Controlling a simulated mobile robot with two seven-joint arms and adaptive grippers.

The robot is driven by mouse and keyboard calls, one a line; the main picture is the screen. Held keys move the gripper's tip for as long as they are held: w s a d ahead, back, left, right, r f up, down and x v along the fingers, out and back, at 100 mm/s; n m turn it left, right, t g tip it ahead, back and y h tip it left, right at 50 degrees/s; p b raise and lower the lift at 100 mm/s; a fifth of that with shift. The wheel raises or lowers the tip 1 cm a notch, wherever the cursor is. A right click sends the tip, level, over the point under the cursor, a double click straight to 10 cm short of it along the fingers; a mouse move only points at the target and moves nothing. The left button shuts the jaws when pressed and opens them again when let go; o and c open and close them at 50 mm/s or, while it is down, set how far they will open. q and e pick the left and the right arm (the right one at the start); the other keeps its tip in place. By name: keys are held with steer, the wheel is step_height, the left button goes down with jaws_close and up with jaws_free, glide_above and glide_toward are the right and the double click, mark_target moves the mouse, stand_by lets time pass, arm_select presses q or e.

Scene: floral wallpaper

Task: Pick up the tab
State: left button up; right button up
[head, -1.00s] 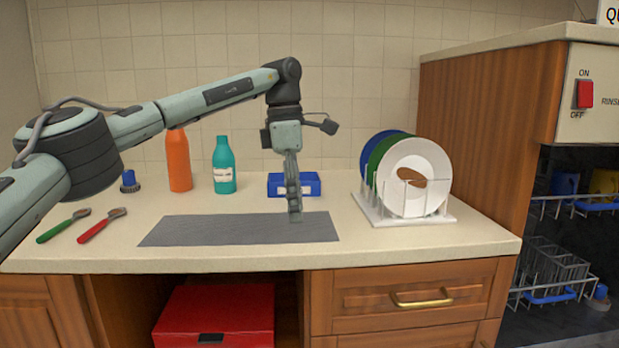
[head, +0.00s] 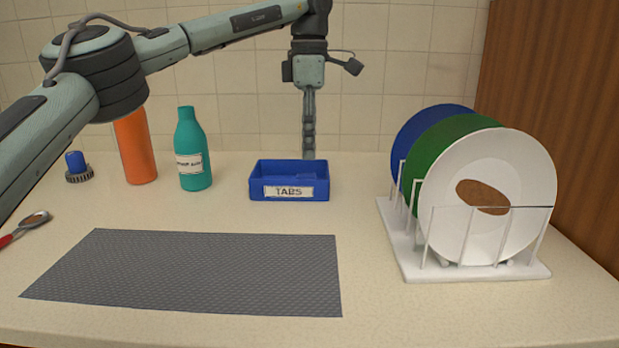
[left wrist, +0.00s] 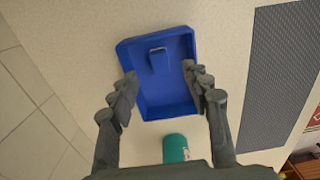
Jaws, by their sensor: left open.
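A blue open-topped box labelled TABS (head: 262,192) stands on the counter; it also shows in the left wrist view (left wrist: 180,102). A small blue tab with a pale edge (left wrist: 158,60) lies inside it, near the box's far end in the left wrist view. My right gripper is not in view.
A teal bottle (head: 191,150) and an orange bottle (head: 136,150) stand left of the box. A white rack (head: 412,265) with a blue, a green and a dirty white plate (head: 520,170) stands right. A grey mat (head: 190,272) lies in front. Counter around the box is clear.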

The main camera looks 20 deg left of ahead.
mark_target(309, 175)
arm_select(q)
step_height(309, 175, down, 5)
steer(key=shift+a+r, duration=0.1)
steer(key=shift+f, duration=0.55)
steer(key=shift+c, duration=0.8)
steer(key=c, duration=0.8)
